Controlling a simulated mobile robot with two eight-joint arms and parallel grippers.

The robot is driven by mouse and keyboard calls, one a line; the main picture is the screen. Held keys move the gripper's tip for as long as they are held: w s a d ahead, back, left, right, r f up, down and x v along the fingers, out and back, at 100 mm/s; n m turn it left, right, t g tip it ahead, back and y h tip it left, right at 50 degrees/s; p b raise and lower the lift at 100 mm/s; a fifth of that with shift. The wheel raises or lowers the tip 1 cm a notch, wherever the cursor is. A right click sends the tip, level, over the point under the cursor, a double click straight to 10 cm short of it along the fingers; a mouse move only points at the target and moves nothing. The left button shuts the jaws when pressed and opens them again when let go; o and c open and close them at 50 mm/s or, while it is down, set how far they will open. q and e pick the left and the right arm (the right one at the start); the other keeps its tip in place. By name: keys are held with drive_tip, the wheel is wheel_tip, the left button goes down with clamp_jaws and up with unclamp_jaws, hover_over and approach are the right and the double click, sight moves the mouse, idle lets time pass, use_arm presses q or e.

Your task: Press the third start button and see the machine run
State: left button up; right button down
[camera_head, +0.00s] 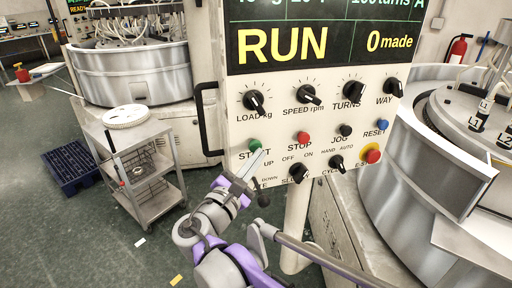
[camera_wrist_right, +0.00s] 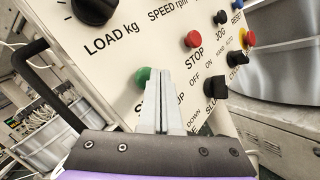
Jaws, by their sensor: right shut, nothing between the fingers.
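A control panel (camera_head: 275,118) hangs upright in front of me, with a dark display (camera_head: 345,40) above it reading RUN and 0 made. The green START button (camera_head: 255,144) is at the panel's left, and it also shows in the right wrist view (camera_wrist_right: 142,76). My right gripper (camera_head: 261,156) is shut and empty, its fingertips just below and right of the green button. In the right wrist view the fingers (camera_wrist_right: 164,76) partly cover the button's right side. I cannot tell whether they touch it. My left gripper is not in view.
A red STOP button (camera_head: 303,138), blue RESET button (camera_head: 383,125) and red emergency knob (camera_head: 372,155) sit to the right. A black handle (camera_head: 203,120) projects at the panel's left edge. A steel trolley (camera_head: 150,165) and a round machine (camera_head: 135,75) stand left; another machine (camera_head: 425,150) stands right.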

drive_tip(key=shift+s+d, duration=0.1)
drive_tip(key=shift+s, duration=0.15)
drive_tip(key=s, duration=0.1)
drive_tip(key=s+d, duration=0.1)
drive_tip(key=s, duration=0.2)
drive_tip(key=shift+s+d, duration=0.3)
drive_tip(key=shift+s, duration=0.05)
idle(1.2)
drive_tip(key=s+d+f+m+g+y, duration=0.1)
drive_tip(key=s+d+f+m+g, duration=0.3)
drive_tip(key=d+f, duration=0.4)
drive_tip(key=s+d+f+m+g, duration=0.1)
drive_tip(key=d+f+m+g, duration=0.35)
drive_tip(key=d+f, duration=0.4)
drive_tip(key=s+d+f+m+g+y, duration=0.1)
drive_tip(key=s+f+m+g+y, duration=0.2)
drive_tip(key=s+f+m+y, duration=0.4)
drive_tip(key=s+f+m, duration=0.5)
drive_tip(key=s+m, duration=0.1)
drive_tip(key=m, duration=0.2)
drive_tip(key=shift+d+f+y, duration=0.15)
drive_tip(key=shift+d+y, duration=0.15)
